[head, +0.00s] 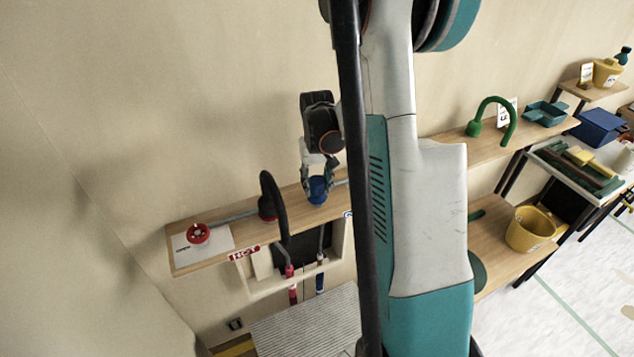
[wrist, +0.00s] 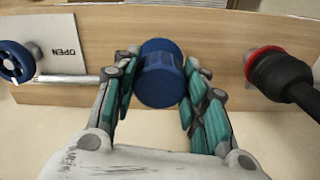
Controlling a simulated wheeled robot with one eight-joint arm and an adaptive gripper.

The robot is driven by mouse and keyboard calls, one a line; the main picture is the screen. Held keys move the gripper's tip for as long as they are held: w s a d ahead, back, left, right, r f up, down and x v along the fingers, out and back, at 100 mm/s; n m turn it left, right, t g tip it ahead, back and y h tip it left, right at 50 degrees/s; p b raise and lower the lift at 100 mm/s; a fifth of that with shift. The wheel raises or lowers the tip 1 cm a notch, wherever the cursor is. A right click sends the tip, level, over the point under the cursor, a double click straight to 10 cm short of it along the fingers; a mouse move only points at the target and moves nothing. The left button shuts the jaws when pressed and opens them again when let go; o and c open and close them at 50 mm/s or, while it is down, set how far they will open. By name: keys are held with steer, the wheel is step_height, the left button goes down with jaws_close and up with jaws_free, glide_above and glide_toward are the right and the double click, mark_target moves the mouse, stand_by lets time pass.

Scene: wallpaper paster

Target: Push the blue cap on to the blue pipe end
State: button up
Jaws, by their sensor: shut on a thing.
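The blue cap (head: 318,191) is a short round cylinder at the wooden shelf (head: 245,216) in the head view. My gripper (head: 317,186) comes down over it from above, with fingers on both sides. In the wrist view the blue cap (wrist: 162,72) sits between the two finger pads of my gripper (wrist: 160,90), which is shut on it. A pipe with a blue band (head: 320,282) hangs below the shelf in the head view. The blue pipe end under the cap cannot be made out, so I cannot tell whether the cap sits on it.
A black hose with a red collar (wrist: 270,68) stands beside the cap. A blue wheel (wrist: 15,62) with an OPEN card is on the other side. A red wheel (head: 198,233) is at the shelf's left end. My arm hides part of the shelf in the head view.

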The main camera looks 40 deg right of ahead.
mark_target(316, 180)
steer(key=shift+f+b, duration=0.95)
steer(key=shift+f, duration=0.15)
steer(key=o, duration=1)
steer(key=shift+o, duration=0.2)
steer(key=shift+r, duration=0.1)
step_height(316, 180, up, 12)
steer(key=shift+f, duration=0.1)
steer(key=shift+a, duration=0.15)
